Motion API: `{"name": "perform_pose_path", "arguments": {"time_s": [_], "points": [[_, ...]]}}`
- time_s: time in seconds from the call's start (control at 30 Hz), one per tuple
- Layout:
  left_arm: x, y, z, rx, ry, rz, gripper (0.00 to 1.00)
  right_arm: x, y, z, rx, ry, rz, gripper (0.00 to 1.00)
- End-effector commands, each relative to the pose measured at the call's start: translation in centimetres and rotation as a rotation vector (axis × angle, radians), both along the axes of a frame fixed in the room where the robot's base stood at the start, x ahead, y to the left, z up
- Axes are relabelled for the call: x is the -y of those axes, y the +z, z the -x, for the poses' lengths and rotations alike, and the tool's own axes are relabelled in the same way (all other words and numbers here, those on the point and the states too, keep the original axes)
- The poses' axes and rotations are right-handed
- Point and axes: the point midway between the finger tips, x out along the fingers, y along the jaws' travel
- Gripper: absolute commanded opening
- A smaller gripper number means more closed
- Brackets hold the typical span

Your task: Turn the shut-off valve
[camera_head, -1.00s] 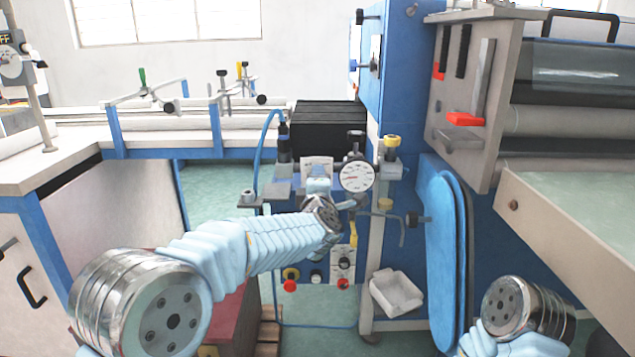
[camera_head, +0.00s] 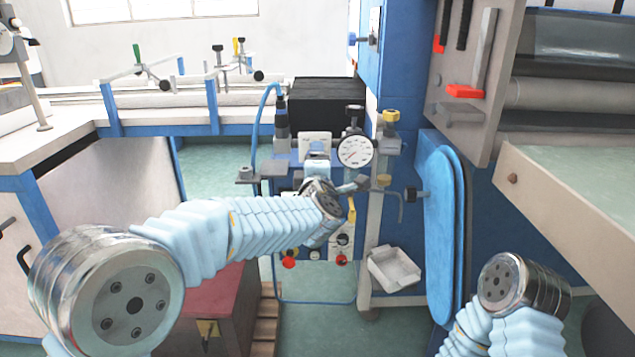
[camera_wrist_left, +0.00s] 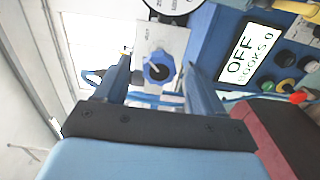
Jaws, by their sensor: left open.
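In the left wrist view, a blue knob (camera_wrist_left: 157,67) sits on a pale plate, between and beyond the fingers of my left gripper (camera_wrist_left: 158,78). The gripper is open and empty; I cannot tell its exact distance from the knob. A yellow part (camera_wrist_left: 298,7) shows at the top right edge; in the head view, a yellow piece (camera_head: 351,210) shows beside my left wrist. I cannot tell for sure which part is the shut-off valve. In the head view my left arm reaches the panel below the gauge (camera_head: 355,151) and hides much of it. My right gripper is out of view.
An OFF display (camera_wrist_left: 248,55) and several buttons stand right of the fingers. A white tray (camera_head: 394,268) lies low, right of the panel. A blue padded board (camera_head: 442,235) stands between the panel and my right arm. A red box (camera_head: 225,315) is below my left arm.

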Motion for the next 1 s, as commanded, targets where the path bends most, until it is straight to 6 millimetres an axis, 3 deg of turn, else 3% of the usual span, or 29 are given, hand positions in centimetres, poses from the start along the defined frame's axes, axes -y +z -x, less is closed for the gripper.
{"name": "perform_pose_path", "arguments": {"time_s": [0.2, 0.4, 0.57, 0.87, 0.97, 1.0], "points": [[0.1, -0.1, 5.6, 0.002, -0.004, 0.002, 0.69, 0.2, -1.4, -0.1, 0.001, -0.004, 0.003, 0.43], [0.1, -0.1, 9.0, 0.000, -0.003, 0.002, 0.69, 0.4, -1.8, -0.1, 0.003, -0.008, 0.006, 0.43], [0.1, -0.1, 10.1, -0.001, -0.002, 0.000, 0.69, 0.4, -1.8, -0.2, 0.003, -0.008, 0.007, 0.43], [0.1, -0.1, 10.1, -0.001, -0.002, -0.001, 0.69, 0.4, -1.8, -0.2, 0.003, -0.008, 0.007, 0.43], [-0.1, -1.6, 9.6, -0.021, -0.009, -0.039, 0.69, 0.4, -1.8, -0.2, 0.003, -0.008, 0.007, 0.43], [-0.3, -2.9, 9.3, -0.039, -0.015, -0.074, 0.69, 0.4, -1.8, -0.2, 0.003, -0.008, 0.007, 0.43]]}}
